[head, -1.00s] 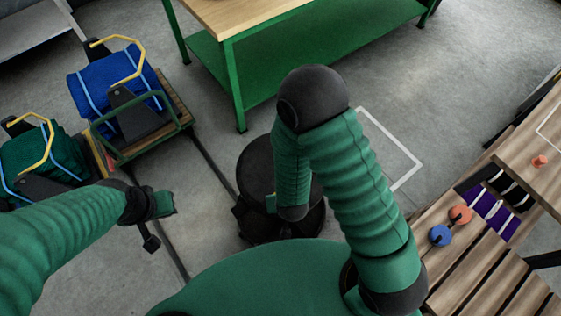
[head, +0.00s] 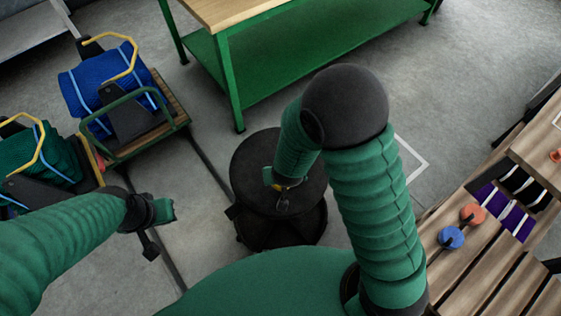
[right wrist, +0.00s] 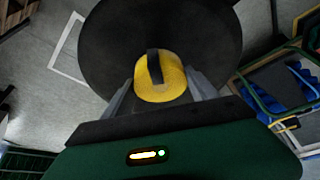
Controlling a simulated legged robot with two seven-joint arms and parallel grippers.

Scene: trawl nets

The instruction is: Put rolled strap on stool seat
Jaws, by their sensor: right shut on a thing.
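The stool seat (head: 250,160) is a round black disc in the middle of the head view, below my right arm. It also shows in the right wrist view (right wrist: 215,30), filling the top middle. The rolled strap (right wrist: 162,80) is a yellow roll with a black band across it. My right gripper (right wrist: 160,90) is shut on it, one grey finger at each side. In the head view the right gripper (head: 284,190) is over the stool, largely hidden by its arm. I cannot tell whether the strap touches the seat. My left gripper (head: 164,211) hangs over bare floor; its finger gap is unclear.
Carts with a blue roll (head: 105,80) and a green roll (head: 35,160) stand at the left. A green workbench (head: 300,60) is behind the stool. A slatted wooden bench (head: 480,260) at the right bears an orange disc (head: 472,214) and a blue disc (head: 451,238).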

